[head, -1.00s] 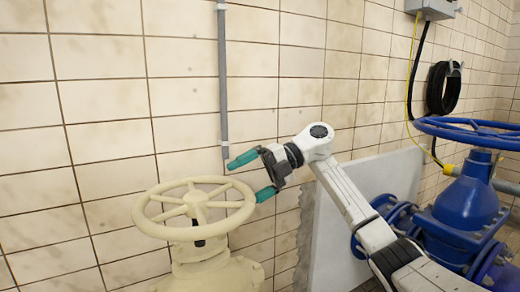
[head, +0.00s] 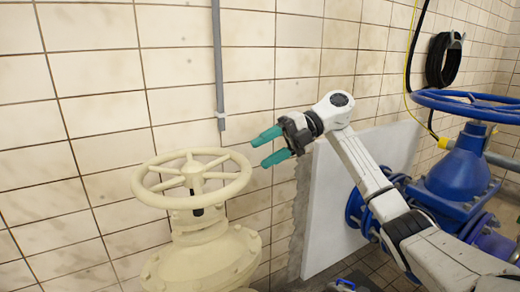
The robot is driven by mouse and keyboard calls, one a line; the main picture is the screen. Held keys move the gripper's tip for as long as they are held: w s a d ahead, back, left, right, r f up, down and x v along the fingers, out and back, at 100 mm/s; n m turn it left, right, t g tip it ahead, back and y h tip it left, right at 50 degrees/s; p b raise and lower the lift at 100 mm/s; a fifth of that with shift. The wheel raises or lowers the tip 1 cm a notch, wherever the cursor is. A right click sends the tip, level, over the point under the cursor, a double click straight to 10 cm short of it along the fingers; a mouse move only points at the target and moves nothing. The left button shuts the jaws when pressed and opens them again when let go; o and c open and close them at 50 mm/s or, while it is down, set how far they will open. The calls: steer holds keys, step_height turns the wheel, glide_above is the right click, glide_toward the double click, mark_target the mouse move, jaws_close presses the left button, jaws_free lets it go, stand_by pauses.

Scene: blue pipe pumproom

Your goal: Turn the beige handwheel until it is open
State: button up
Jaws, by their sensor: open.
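The beige handwheel (head: 193,179) sits level on top of a beige valve body (head: 205,250) at the lower left of the head view. It has a round rim, several spokes and a central hub. My gripper (head: 264,148) is to the right of the wheel and a little above its rim. Its two teal fingers point left and are apart, with nothing between them. The fingers appear clear of the rim in the picture; the exact depth gap is hard to judge.
A blue valve (head: 458,178) with a blue handwheel (head: 470,104) stands at the right. A white panel (head: 345,200) leans behind my arm. A tiled wall with a grey vertical conduit (head: 218,65) is behind the beige wheel. A black coil (head: 443,60) hangs at upper right.

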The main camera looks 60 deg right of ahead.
steer(key=s+d, duration=0.2)
steer(key=s, duration=0.4)
steer(key=shift+s+d, duration=0.25)
steer(key=shift+d, duration=0.15)
stand_by(0.5)
steer(key=shift+r, duration=0.1)
steer(key=shift+c, duration=0.4)
